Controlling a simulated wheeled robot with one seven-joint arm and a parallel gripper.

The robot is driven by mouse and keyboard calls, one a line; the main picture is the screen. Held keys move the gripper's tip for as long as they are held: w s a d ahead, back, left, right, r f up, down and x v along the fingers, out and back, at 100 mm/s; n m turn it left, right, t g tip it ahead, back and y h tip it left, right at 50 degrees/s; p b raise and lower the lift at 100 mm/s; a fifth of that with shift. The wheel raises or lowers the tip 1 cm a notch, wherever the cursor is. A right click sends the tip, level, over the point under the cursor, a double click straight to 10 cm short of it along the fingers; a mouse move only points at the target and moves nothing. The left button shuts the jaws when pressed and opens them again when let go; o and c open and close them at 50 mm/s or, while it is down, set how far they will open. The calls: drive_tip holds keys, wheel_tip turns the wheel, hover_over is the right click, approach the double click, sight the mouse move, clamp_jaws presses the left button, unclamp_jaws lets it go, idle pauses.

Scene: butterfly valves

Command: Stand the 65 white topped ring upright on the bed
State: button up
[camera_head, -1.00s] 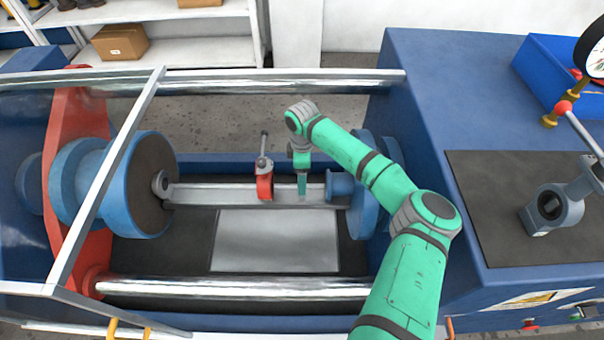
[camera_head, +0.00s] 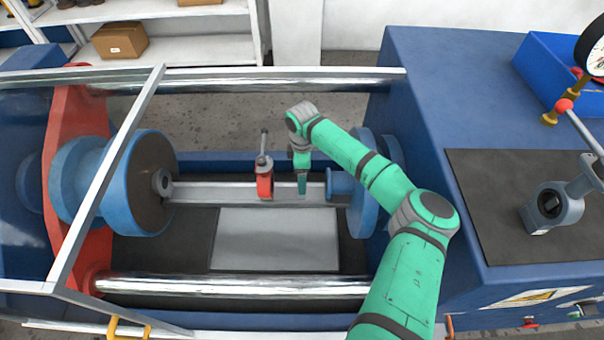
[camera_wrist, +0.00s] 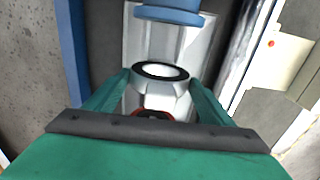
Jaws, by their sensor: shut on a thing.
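In the wrist view, a ring (camera_wrist: 160,70) with a dark rim and a pale white face is between the fingertips of my gripper (camera_wrist: 163,78). My gripper is shut on it. In the head view, my gripper (camera_head: 302,187) points down at the grey metal bed (camera_head: 220,193); its fingers hide the ring there. I cannot tell whether the ring touches the bed. A red valve (camera_head: 264,187) with a grey neck and lever stands on the bed just left of my gripper. Part of its red shows low in the wrist view (camera_wrist: 152,114).
A blue flange (camera_head: 340,186) is close right of my gripper. A large blue flange with a dark face (camera_head: 152,185) closes the bed's left end. Polished bars (camera_head: 250,80) run behind and in front. A grey plate (camera_head: 275,240) lies before the bed. A grey-blue valve (camera_head: 553,208) sits on the right mat.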

drive_tip(key=shift+f, duration=0.5)
idle(1.8)
drive_tip(key=o, duration=0.9)
drive_tip(key=shift+o, duration=1.3)
drive_tip(key=o, duration=0.4)
drive_tip(key=shift+r, duration=0.1)
wheel_tip(320, 180, up, 11)
drive_tip(key=shift+f, duration=0.15)
